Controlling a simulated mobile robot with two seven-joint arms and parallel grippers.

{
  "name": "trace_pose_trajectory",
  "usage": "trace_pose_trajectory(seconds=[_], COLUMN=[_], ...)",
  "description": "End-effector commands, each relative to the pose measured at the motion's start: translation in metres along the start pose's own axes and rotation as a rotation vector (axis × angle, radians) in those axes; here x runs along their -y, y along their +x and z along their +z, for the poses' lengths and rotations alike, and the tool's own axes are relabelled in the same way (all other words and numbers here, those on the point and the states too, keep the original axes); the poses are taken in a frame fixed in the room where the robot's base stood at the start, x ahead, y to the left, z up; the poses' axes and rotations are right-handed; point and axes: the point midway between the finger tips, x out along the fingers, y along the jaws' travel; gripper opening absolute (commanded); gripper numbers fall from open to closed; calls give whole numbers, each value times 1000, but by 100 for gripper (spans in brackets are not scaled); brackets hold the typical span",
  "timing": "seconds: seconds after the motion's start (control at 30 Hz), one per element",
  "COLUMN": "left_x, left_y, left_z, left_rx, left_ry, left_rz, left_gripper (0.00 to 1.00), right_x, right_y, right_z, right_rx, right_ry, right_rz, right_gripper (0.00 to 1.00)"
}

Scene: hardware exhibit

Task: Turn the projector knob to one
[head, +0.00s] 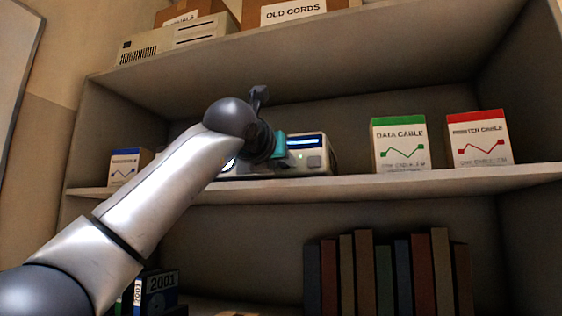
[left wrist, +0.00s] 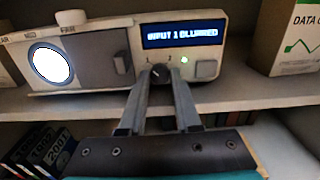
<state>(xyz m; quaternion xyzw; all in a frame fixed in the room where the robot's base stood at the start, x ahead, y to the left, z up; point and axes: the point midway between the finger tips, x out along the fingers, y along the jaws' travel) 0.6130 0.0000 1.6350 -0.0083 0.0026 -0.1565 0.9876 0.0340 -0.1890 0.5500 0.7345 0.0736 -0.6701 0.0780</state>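The projector (head: 310,150) stands on the middle shelf, partly hidden behind my left arm in the head view. In the left wrist view the projector (left wrist: 110,45) shows a round glowing lens at left and a blue display (left wrist: 183,30) reading "INPUT 1 BLURRED". Its small dark knob (left wrist: 160,73) sits below the display, with small marks around it. My left gripper (left wrist: 159,68) reaches in from below with one fingertip on each side of the knob. I cannot tell whether the fingers touch it. In the head view this gripper is mostly hidden behind its wrist. My right gripper is not in view.
A green light (left wrist: 183,59) and square button (left wrist: 206,68) are right of the knob. A data cable box (head: 400,145) and a printer cable box (head: 478,140) stand further right on the shelf. Books (head: 388,272) stand below. The upper shelf is overhead.

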Motion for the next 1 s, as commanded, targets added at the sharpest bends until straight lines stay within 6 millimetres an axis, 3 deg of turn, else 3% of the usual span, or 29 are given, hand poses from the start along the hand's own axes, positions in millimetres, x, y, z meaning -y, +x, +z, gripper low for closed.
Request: trace_pose_trajectory(seconds=[0.47,0.67,1.0], left_x=[0,0,-1], left_y=[-8,-39,-111], left_z=[0,-1,-1], left_rx=[4,8,6], left_ry=[2,4,3], left_rz=[0,0,1], left_gripper=[41,41,41], right_x=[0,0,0], right_y=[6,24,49], right_z=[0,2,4], right_rx=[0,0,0], right_ry=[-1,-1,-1], right_rz=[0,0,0], right_gripper=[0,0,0])
